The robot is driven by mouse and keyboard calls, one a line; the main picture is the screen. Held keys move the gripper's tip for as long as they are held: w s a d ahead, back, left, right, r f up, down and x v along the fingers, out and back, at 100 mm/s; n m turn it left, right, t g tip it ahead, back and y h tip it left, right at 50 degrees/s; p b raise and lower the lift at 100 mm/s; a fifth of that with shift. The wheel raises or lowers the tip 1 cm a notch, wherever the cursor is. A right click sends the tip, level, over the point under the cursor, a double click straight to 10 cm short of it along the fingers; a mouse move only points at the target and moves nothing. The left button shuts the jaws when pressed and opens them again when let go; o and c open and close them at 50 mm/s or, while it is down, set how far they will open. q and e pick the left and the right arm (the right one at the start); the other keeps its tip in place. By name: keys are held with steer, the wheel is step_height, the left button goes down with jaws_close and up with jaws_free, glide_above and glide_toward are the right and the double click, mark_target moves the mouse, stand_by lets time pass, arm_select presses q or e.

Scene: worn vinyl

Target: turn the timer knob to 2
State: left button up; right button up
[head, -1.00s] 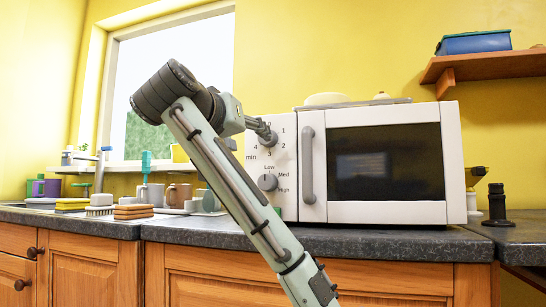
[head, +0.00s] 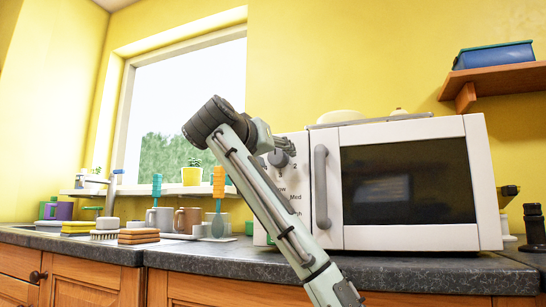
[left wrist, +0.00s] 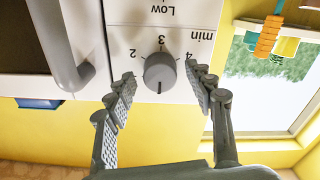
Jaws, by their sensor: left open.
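The timer knob (left wrist: 160,72) is a round grey dial on the white front of the microwave (head: 408,236). My left gripper (left wrist: 163,82) is open, with one finger on each side of the knob. I see small gaps; firm contact does not show. In the head view my left gripper (head: 284,147) is at the knob and partly covers it. My right gripper is not in view.
The microwave's vertical door handle (head: 321,187) is close to the right of the knob. Mugs (head: 188,219), sponges and brushes stand on the counter (head: 215,256) to the left. A wall shelf (head: 497,82) holds a blue box at the upper right.

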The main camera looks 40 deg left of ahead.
arm_select(q)
steer(key=c, duration=1.2)
steer(key=shift+o, duration=0.2)
steer(key=shift+m, duration=0.3)
